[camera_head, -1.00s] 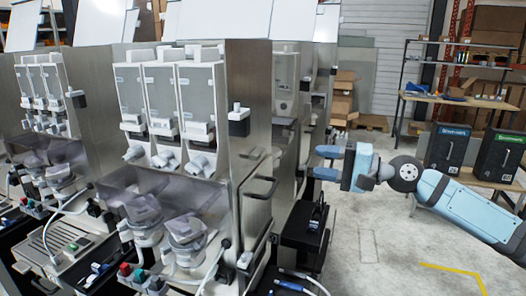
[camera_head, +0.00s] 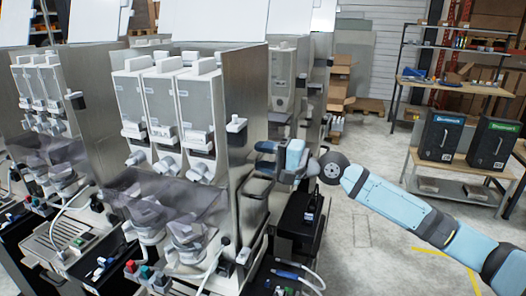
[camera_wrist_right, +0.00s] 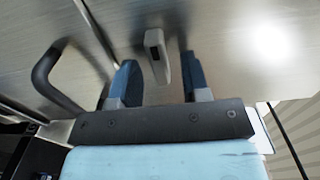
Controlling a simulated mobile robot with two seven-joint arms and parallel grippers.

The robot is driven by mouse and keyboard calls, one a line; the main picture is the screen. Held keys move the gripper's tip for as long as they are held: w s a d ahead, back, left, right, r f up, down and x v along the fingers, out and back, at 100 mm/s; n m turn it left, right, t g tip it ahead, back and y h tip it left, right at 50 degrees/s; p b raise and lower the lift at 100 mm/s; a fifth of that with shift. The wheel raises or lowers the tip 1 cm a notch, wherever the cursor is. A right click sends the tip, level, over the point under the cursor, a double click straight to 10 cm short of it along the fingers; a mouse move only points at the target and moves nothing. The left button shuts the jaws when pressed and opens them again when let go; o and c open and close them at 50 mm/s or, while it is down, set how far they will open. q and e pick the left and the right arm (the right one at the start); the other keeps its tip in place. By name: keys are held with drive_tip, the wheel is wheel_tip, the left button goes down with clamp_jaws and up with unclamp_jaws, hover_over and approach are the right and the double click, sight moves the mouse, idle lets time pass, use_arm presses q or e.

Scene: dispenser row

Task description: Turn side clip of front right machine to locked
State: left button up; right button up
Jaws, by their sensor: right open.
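The front right machine (camera_head: 165,150) is a steel-sided dispenser with white canisters. Its side clip (camera_wrist_right: 157,55) shows in the right wrist view as a small grey lever with a dark end, standing off the brushed metal side panel. My right gripper (camera_head: 263,155) is at this side panel in the head view, where it covers the clip. In the right wrist view the two blue fingers of the right gripper (camera_wrist_right: 157,72) are open, one on each side of the clip, with gaps visible. I cannot tell whether the clip is locked. My left gripper is not in view.
A black curved handle (camera_wrist_right: 55,75) is on the panel left of the fingers. A white-topped black knob (camera_head: 237,125) sticks out higher on the machine's side. A black unit (camera_head: 300,222) stands below my right arm. The floor to the right (camera_head: 375,225) is clear.

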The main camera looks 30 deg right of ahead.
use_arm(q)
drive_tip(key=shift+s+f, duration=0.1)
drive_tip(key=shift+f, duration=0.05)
use_arm(e)
drive_tip(key=shift+w+a, duration=0.1)
drive_tip(key=shift+c, duration=0.4)
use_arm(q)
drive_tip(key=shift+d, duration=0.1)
use_arm(e)
clamp_jaws()
